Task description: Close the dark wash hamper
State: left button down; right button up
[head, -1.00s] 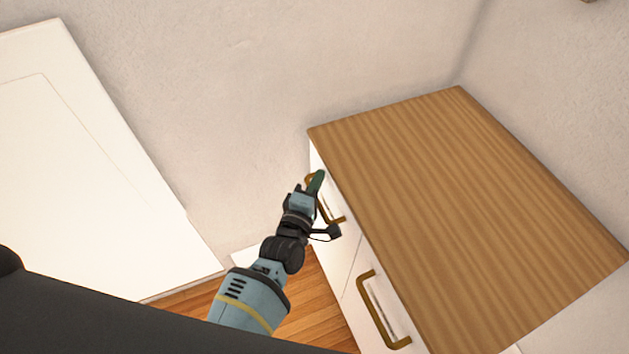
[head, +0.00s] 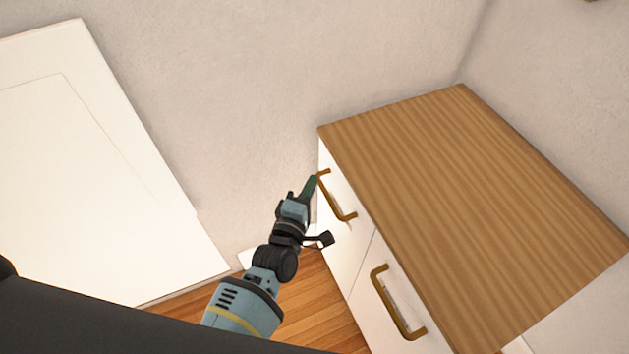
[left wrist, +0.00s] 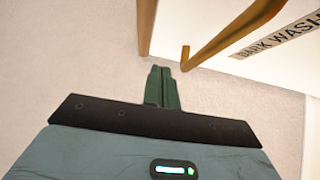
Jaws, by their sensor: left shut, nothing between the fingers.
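The dark wash hamper is the far white front (head: 333,226) of the wood-topped cabinet, with a brass bar handle (head: 337,195). In the left wrist view its label (left wrist: 282,36) reads like "DARK WASH", partly cut off, beside the brass handle (left wrist: 235,30). The front looks about flush with the cabinet; any small gap is hard to tell. My left gripper (head: 310,186) is shut and empty, its green fingers together at the far end of the handle, not around it. The fingers also show in the left wrist view (left wrist: 161,88). My right gripper is not in view.
The cabinet's wooden top (head: 470,215) is bare. A nearer white front (head: 375,320) has its own brass handle (head: 397,303). A white panel (head: 85,170) stands at the left against the plaster wall. Wooden floor (head: 310,305) shows between panel and cabinet.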

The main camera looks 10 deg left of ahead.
pick_arm(q)
jog(key=s+a, duration=0.1)
jog(key=s, duration=0.7)
jog(key=shift+s+a+f, duration=0.15)
jog(key=shift+s+a, duration=0.05)
jog(key=shift+s, duration=0.15)
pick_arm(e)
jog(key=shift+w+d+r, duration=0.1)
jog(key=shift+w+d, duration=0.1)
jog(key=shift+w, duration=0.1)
